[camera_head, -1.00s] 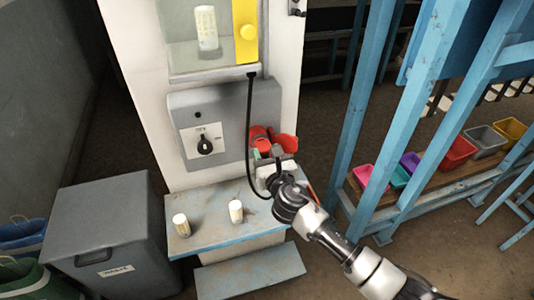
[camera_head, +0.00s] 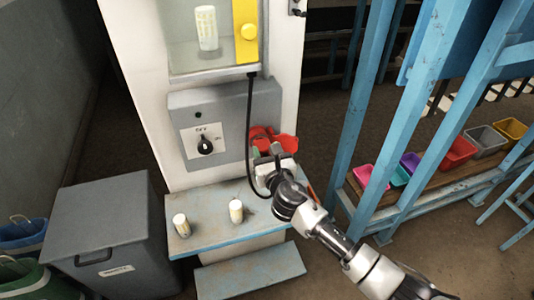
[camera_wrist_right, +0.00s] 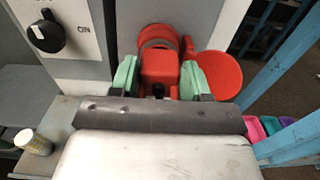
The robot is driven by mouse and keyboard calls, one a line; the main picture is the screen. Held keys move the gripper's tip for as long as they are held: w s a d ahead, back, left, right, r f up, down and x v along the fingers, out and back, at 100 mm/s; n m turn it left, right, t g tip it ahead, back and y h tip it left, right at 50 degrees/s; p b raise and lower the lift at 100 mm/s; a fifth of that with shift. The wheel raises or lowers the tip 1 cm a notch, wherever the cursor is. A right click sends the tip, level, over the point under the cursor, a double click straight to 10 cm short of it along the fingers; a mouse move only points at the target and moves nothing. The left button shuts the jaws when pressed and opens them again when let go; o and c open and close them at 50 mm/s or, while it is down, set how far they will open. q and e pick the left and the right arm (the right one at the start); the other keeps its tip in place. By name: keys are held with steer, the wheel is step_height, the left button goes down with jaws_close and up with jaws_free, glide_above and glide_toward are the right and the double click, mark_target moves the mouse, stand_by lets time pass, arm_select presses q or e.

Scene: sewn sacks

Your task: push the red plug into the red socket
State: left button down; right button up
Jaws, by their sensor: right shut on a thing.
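The red plug (camera_wrist_right: 160,68) is held between the green fingertips of my right gripper (camera_wrist_right: 160,78) in the right wrist view. My right gripper (camera_head: 267,154) also shows in the head view, in front of the grey panel's right side. The red socket (camera_wrist_right: 155,36) is a round ring directly beyond the plug, with its round red lid (camera_wrist_right: 220,74) swung open to the right. The socket (camera_head: 261,132) is partly covered by my gripper in the head view. The plug overlaps the ring's lower part; how deep it sits cannot be told. My left gripper is not in view.
A black cable (camera_head: 249,125) hangs from the cabinet and loops to my right gripper. A grey panel with a black rotary switch (camera_head: 205,147) is left of the socket. Two pale cylinders (camera_head: 236,211) (camera_head: 181,225) stand on the blue-edged shelf below. A blue frame (camera_head: 372,100) rises at right.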

steer(key=shift+w, duration=0.1)
steer(key=o, duration=0.9)
steer(key=shift+o, duration=0.2)
steer(key=b+v, duration=0.1)
steer(key=v, duration=1)
steer(key=shift+a+r, duration=0.1)
